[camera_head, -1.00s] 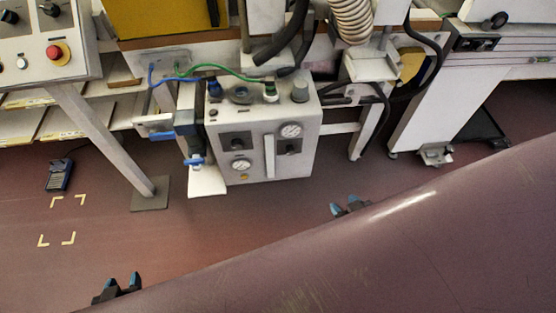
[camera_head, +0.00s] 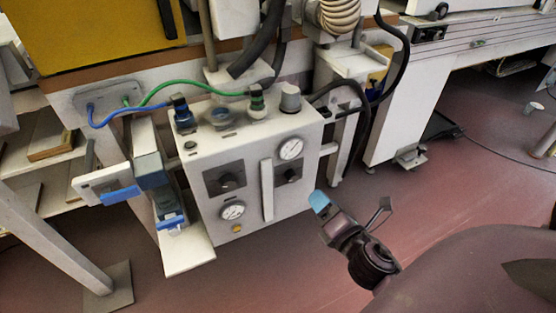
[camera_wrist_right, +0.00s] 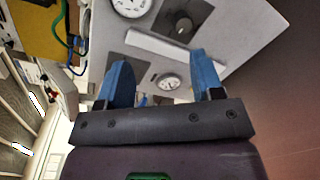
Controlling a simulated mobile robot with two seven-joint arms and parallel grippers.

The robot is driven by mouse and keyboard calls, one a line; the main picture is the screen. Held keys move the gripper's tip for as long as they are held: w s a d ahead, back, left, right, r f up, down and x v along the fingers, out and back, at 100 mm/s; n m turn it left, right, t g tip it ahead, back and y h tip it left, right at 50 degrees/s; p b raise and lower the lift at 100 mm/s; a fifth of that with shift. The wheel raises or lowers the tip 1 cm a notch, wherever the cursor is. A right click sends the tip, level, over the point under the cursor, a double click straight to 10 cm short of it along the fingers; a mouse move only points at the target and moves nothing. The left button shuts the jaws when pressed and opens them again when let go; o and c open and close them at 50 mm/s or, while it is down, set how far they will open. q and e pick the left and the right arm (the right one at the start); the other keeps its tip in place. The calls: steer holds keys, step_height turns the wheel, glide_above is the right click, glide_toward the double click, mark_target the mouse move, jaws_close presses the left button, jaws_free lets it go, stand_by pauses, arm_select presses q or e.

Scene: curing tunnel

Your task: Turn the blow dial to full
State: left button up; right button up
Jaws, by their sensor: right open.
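A pale grey control box (camera_head: 250,140) carries two black dials on dark plates, the left dial (camera_head: 226,180) and the right dial (camera_head: 290,174). I cannot read which is the blow dial. My right gripper (camera_head: 321,203) is open and empty, below and right of the right dial, apart from it. In the right wrist view its blue fingers (camera_wrist_right: 159,64) spread in front of the box; the right dial (camera_wrist_right: 183,25) shows above them, and the left finger partly covers the left dial's plate. My left gripper is not in view.
A white vertical handle (camera_head: 267,190) stands between the dials. An upper gauge (camera_head: 290,149) and a lower gauge (camera_head: 233,211) flank it. Knobs and green and blue hoses sit on top. A blue-handled valve (camera_head: 172,221) is at left.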

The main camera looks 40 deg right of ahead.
mark_target(294, 180)
step_height(294, 180, down, 6)
steer(key=w+n+b, duration=0.2)
steer(key=n+b, duration=0.3)
steer(key=n, duration=0.2)
steer(key=w+d+n+p, duration=0.1)
steer(key=w, duration=0.2)
steer(key=w+d+n+p, duration=0.1)
steer(key=w, duration=0.3)
steer(key=w+n+t+p, duration=0.1)
steer(key=w, duration=0.2)
steer(key=shift+w+d+n, duration=0.35)
steer(key=shift+d+n, duration=0.05)
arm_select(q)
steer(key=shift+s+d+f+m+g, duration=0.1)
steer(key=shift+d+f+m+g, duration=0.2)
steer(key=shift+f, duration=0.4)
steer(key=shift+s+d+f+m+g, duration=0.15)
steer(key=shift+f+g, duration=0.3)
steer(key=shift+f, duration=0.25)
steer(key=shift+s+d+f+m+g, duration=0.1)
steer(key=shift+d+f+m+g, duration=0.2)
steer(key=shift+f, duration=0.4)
arm_select(e)
steer(key=shift+w+d+f, duration=0.15)
steer(key=shift+w+d, duration=0.05)
steer(key=shift+w, duration=0.5)
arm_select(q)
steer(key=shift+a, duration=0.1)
arm_select(e)
steer(key=c, duration=0.9)
